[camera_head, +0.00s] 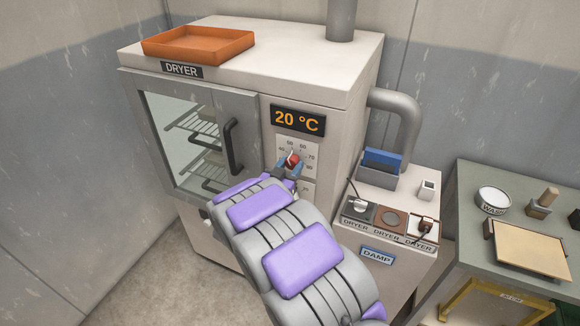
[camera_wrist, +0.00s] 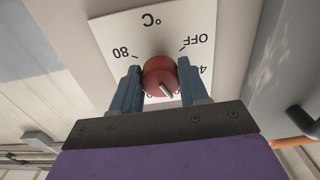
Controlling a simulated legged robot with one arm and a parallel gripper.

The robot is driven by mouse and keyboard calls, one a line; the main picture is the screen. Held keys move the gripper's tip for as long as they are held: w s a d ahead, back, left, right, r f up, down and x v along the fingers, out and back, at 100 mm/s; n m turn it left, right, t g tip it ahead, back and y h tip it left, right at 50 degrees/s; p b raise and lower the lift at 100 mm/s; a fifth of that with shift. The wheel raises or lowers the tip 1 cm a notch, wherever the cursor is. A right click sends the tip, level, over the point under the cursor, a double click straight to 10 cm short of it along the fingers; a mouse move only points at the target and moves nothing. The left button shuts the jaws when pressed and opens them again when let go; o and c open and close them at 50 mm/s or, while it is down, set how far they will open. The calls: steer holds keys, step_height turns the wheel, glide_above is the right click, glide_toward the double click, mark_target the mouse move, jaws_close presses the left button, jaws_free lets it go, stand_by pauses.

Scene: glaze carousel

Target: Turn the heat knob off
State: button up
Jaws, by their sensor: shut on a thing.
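The red heat knob (camera_wrist: 160,75) sits on a white dial plate (camera_wrist: 148,32) on the dryer's front. In the wrist view the plate appears upside down, with OFF at upper right and 80 at upper left. The knob's pale pointer line aims down and slightly right, away from OFF, toward marks partly hidden by the knob and fingers. My gripper (camera_wrist: 158,65) is shut on the knob, one blue-grey finger on each side. In the head view the knob (camera_head: 292,159) shows between my fingers. The dryer's display (camera_head: 298,120) reads 20 °C.
The dryer door (camera_head: 205,140) is closed, with a dark handle (camera_head: 232,147) left of my gripper. An orange tray (camera_head: 198,44) lies on top. A grey pipe (camera_head: 405,120) and a damp cabinet (camera_head: 375,256) with plugs stand at right. A worktable (camera_head: 480,175) is farther right.

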steer(key=shift+r+n+p, duration=0.1)
steer(key=shift+n+p, duration=0.2)
steer(key=shift+p, duration=0.3)
steer(key=n+p, duration=0.1)
steer(key=p, duration=0.3)
steer(key=shift+r, duration=0.15)
steer(key=n+p, duration=0.2)
steer(key=p, duration=0.2)
steer(key=shift+s+n, duration=0.1)
steer(key=shift+n, duration=0.2)
steer(key=n+p, duration=0.3)
steer(key=p, duration=0.3)
steer(key=n+p, duration=0.3)
steer(key=p, duration=0.1)
steer(key=shift+n, duration=0.4)
steer(key=n+p, duration=0.2)
steer(key=n, duration=0.1)
steer(key=shift+n, duration=0.3)
steer(key=n+p, duration=0.1)
steer(key=n, duration=0.3)
steer(key=shift+p, duration=0.4)
steer(key=shift+n, duration=0.4)
